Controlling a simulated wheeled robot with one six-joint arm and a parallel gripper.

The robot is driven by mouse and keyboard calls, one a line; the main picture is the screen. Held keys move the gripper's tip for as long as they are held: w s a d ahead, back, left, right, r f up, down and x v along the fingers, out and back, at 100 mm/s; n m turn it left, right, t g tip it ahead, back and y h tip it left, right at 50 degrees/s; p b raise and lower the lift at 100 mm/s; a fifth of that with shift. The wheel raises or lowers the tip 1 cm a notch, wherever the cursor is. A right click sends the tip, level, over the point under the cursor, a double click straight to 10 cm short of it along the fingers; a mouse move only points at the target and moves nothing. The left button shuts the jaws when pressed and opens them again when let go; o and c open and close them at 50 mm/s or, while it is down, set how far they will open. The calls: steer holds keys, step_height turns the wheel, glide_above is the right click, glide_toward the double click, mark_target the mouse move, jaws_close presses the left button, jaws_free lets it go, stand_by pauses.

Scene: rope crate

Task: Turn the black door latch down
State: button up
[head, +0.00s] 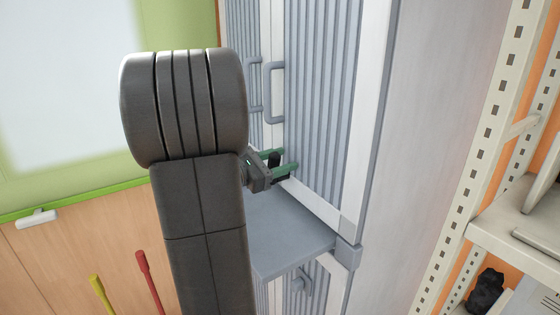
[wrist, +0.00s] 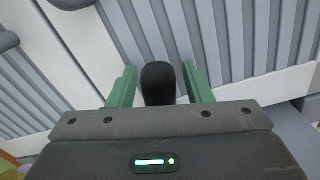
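The black door latch (wrist: 158,82) stands between the two green fingers of my gripper (wrist: 159,68) in the wrist view, with a narrow gap on each side. My gripper is open around the latch and does not visibly pinch it. In the head view my gripper (head: 284,161) is at the lower part of a grey ribbed cabinet door (head: 318,100). The latch (head: 274,159) shows there only as a small dark shape between the fingers. Its exact angle is hard to tell, and its base is partly hidden.
Grey bar handles (head: 268,95) stand out from the cabinet doors above my gripper. A grey ledge (head: 287,235) juts out just below it. A cream metal rack (head: 490,130) stands at the right. A whiteboard (head: 60,75) hangs at the left, above red (head: 148,280) and yellow (head: 101,292) sticks.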

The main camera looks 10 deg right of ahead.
mark_target(301, 184)
jaws_close()
steer(key=shift+s+f+b, duration=0.1)
steer(key=shift+b, duration=0.25)
steer(key=s+f+m+b, duration=0.1)
steer(key=m+b, duration=0.1)
steer(key=b, duration=0.3)
steer(key=f+m+b, duration=0.1)
steer(key=m+b, duration=0.2)
steer(key=b, duration=0.1)
steer(key=s+d+m+b, duration=0.1)
steer(key=m+b, duration=0.1)
steer(key=b, duration=0.3)
steer(key=shift+s+f+m+b, duration=0.3)
steer(key=shift+s+f, duration=0.05)
steer(key=shift+f, duration=0.05)
steer(key=m+b, duration=0.1)
steer(key=b, duration=0.1)
steer(key=f+m+b, duration=0.1)
steer(key=b, duration=0.2)
steer(key=s+m+b, duration=0.1)
steer(key=m+b, duration=0.1)
steer(key=b, duration=0.1)
steer(key=shift+d+f, duration=0.15)
steer(key=shift+f, duration=0.25)
steer(key=m+b, duration=0.2)
steer(key=b, duration=0.1)
steer(key=shift+f, duration=0.35)
steer(key=shift+f+m+b, duration=0.1)
steer(key=shift+m+b, duration=0.7)
steer(key=shift+b, duration=0.3)
